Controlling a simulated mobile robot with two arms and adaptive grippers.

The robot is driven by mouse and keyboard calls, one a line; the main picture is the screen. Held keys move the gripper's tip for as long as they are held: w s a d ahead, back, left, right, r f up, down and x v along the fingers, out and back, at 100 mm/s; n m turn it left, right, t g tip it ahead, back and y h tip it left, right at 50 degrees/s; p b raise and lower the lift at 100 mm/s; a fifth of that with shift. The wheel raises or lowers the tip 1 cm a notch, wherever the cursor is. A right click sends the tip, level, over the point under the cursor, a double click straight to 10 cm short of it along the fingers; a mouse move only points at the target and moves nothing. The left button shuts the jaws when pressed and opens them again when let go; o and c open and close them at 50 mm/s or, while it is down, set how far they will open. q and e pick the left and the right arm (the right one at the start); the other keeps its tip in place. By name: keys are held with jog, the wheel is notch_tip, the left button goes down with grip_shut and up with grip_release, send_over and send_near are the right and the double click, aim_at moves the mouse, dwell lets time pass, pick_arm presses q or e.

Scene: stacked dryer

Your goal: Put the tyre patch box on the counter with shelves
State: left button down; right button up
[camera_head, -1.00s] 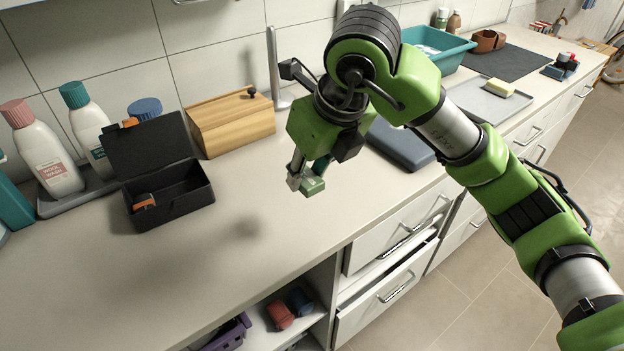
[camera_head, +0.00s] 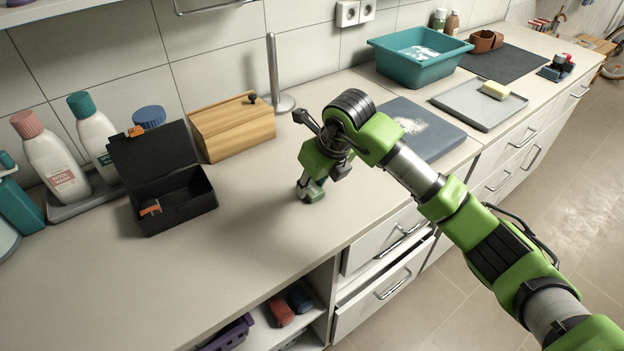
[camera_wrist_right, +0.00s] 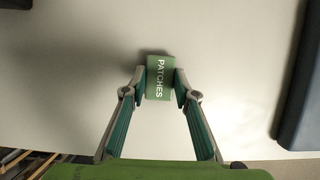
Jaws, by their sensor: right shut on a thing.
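The tyre patch box is a small green box (camera_wrist_right: 160,78) with "PATCHES" in white letters, seen in the right wrist view between the fingertips. My right gripper (camera_wrist_right: 160,85) is shut on it. In the head view the right gripper (camera_head: 309,192) is low over the counter with shelves (camera_head: 255,240), and the green box (camera_head: 316,195) shows partly at its fingertips. The box is at or very near the counter top; I cannot tell whether it touches. My left gripper is not in view.
An open black case (camera_head: 175,205) and a wooden box (camera_head: 232,130) stand to the left of the gripper. A dark blue-grey slab (camera_head: 425,140) lies to the right. Two drawers (camera_head: 385,290) below stand slightly open. The counter front-left is clear.

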jog(key=shift+f, duration=0.1)
jog(key=o, duration=0.9)
jog(key=shift+r, duration=0.45)
jog(key=b+v, duration=0.1)
jog(key=v, duration=1)
jog(key=shift+s+r+b, duration=0.15)
jog(key=shift+b, duration=0.25)
